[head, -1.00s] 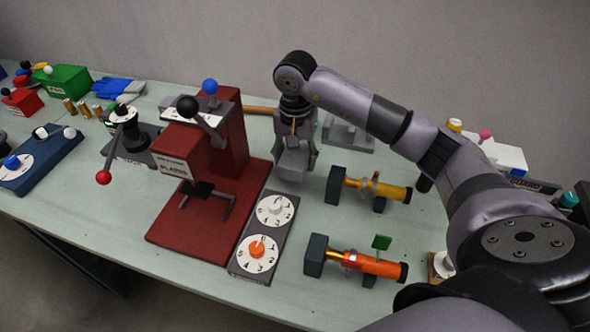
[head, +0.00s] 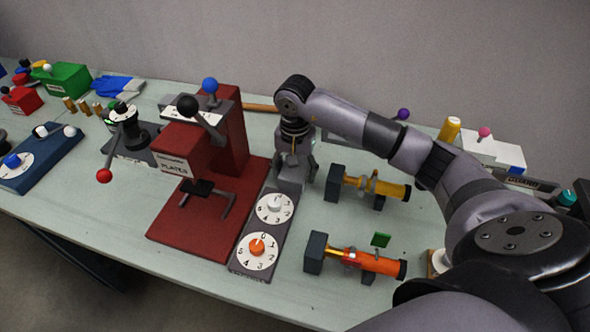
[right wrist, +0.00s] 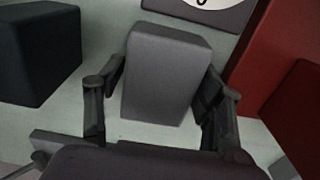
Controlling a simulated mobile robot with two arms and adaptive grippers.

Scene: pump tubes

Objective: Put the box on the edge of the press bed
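The grey box (right wrist: 165,75) sits between the two fingers of my right gripper (right wrist: 160,100) in the right wrist view, with a finger pad against each side. In the head view, the box (head: 289,181) is below my right gripper (head: 296,165), just beyond the far end of the dial panel. I cannot tell whether it touches the table. The dark red press bed (head: 190,232) lies left of the box, under the press head (head: 180,150). Its side also shows at the right of the right wrist view (right wrist: 262,60). My left gripper is out of view.
The dial panel (head: 250,272) lies along the bed's right side. Two pump tubes, one yellow (head: 390,189) and one orange (head: 375,263), stand to the right. A dark block (right wrist: 38,55) is left of the gripper in the right wrist view. The press levers rise above the bed.

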